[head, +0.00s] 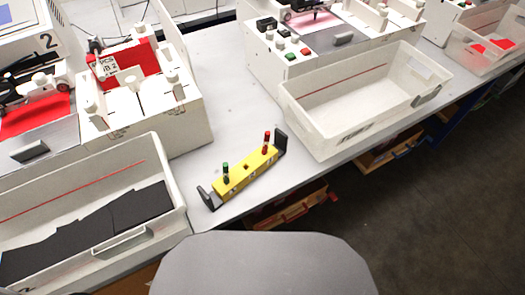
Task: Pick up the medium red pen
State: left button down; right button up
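A red pen (266,139) stands upright in a yellow holder (243,174) at the front edge of the table. The holder has black brackets at both ends and lies at a slant, its right end farther back. Between the two pens a dark, empty-looking slot shows in the holder. I cannot judge the red pen's size from this view. Neither of my grippers is in view.
A white bin (170,176) with black sheets stands left of the holder, and an empty-looking white bin (292,104) stands to its right. White plotter machines (202,124) stand behind. The grey tabletop (228,75) between them is clear.

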aim_at(267, 139)
jog(key=z, duration=2.2)
jog(key=i, duration=2.05)
jog(key=u, duration=3.15)
